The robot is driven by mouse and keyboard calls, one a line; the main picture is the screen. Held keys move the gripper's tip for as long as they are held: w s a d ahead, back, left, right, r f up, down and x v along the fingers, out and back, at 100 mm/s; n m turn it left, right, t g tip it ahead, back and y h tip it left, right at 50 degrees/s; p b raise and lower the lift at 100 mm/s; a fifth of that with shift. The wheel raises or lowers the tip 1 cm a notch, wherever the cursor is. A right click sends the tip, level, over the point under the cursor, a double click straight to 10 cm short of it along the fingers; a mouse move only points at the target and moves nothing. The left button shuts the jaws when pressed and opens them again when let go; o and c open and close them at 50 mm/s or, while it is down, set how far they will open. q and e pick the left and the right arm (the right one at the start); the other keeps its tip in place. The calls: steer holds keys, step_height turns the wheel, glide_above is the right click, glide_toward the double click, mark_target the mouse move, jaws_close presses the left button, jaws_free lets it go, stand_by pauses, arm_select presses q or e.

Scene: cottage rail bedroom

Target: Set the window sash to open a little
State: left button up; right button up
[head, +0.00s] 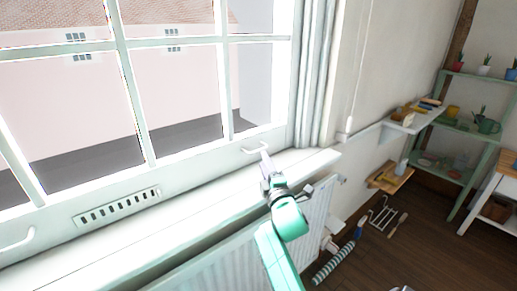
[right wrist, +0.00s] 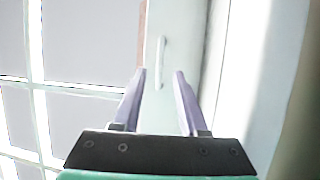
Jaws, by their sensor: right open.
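The white window sash (head: 180,165) fills the left of the head view, with thin bars and a slotted vent in its bottom rail. A white right-hand handle (head: 257,150) sits on the bottom rail, and a left-hand handle (head: 17,240) is at the left edge. My right gripper (head: 266,158) reaches up over the sill, its tips close to the right-hand handle. In the right wrist view the open fingers (right wrist: 160,75) are apart, with the handle (right wrist: 161,62) ahead between them, not clasped. No gap under the sash can be made out. My left gripper is out of view.
The white sill (head: 150,225) runs below the sash, above a white radiator (head: 300,215). A small wall shelf (head: 412,120) and a green shelf unit (head: 465,130) with plants stand at the right. The wooden floor (head: 420,250) holds a striped roll (head: 335,262).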

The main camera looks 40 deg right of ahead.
mark_target(259, 150)
steer(key=x, duration=0.6)
steer(key=shift+w+d, duration=0.15)
steer(key=shift+w, duration=0.2)
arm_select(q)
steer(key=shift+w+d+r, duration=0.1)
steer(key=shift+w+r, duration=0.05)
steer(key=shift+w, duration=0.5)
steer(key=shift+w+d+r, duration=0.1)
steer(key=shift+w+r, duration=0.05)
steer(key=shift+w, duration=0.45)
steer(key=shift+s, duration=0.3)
arm_select(e)
jaws_close()
